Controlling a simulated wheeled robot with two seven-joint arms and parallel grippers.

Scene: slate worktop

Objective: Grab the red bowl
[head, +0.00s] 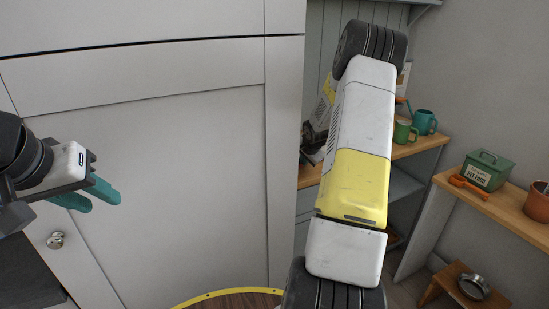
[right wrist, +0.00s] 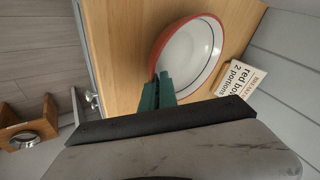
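The red bowl (right wrist: 190,48) has a white inside and a red rim and stands on a wooden surface in the right wrist view. The teal fingers of my right gripper (right wrist: 157,84) are close together at its near left rim. One finger is inside the rim and one outside, so they look shut on it. The head view shows my right arm, but its gripper is out of frame. My left gripper (head: 103,202) is at the left of the head view, its teal fingers apart and empty, far from the bowl.
A card (right wrist: 238,80) reading "red bowl 2 portions" stands beside the bowl. A stool (head: 462,288) holds a steel bowl (head: 474,286). A green pet food tin (head: 487,170) and a terracotta vessel (head: 538,203) stand on the right shelf. A white cupboard door (head: 170,170) fills the left.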

